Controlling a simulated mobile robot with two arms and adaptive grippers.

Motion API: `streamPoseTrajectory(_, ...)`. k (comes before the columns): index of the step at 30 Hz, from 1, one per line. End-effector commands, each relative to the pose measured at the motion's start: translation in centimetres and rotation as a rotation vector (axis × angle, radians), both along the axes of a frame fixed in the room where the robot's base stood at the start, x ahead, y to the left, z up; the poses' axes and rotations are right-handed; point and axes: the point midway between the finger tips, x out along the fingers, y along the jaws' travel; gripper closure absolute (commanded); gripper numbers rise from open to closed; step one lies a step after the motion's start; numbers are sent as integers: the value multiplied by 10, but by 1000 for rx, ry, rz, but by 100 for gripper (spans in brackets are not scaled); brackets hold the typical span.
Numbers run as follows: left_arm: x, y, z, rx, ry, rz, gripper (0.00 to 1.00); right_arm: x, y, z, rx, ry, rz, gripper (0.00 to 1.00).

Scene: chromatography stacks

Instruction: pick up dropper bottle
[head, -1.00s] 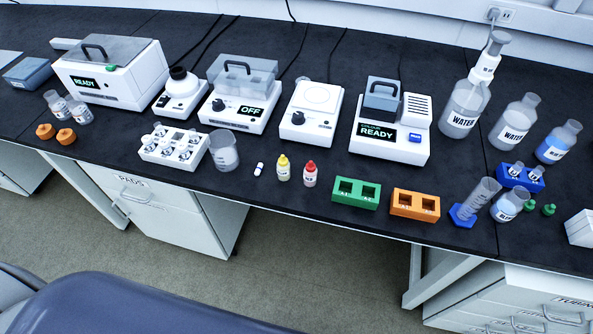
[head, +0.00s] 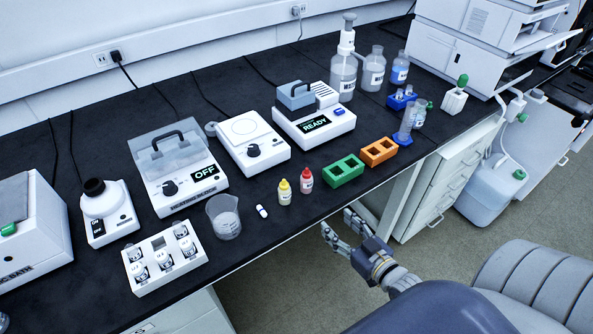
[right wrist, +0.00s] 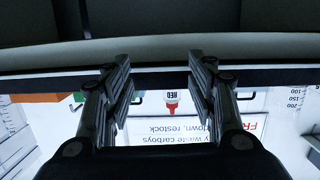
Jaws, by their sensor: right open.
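Two small dropper bottles stand upright near the front edge of the bench in the head view. One has a yellow cap (head: 284,193) and the other a red cap (head: 306,181). My right gripper (head: 338,223) is open and empty, in front of the bench edge and apart from both bottles. In the right wrist view the open fingers (right wrist: 160,75) frame the red-capped bottle (right wrist: 172,104), which is farther off. My left gripper is not in view.
A white READY instrument (head: 313,127) and a stirrer-like plate (head: 250,143) stand behind.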

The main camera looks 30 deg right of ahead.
Motion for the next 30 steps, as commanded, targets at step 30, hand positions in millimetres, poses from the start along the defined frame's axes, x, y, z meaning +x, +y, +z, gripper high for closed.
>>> streamPoseTrajectory(30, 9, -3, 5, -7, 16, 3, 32, 112, 22, 62, 30, -145, 33, 48)
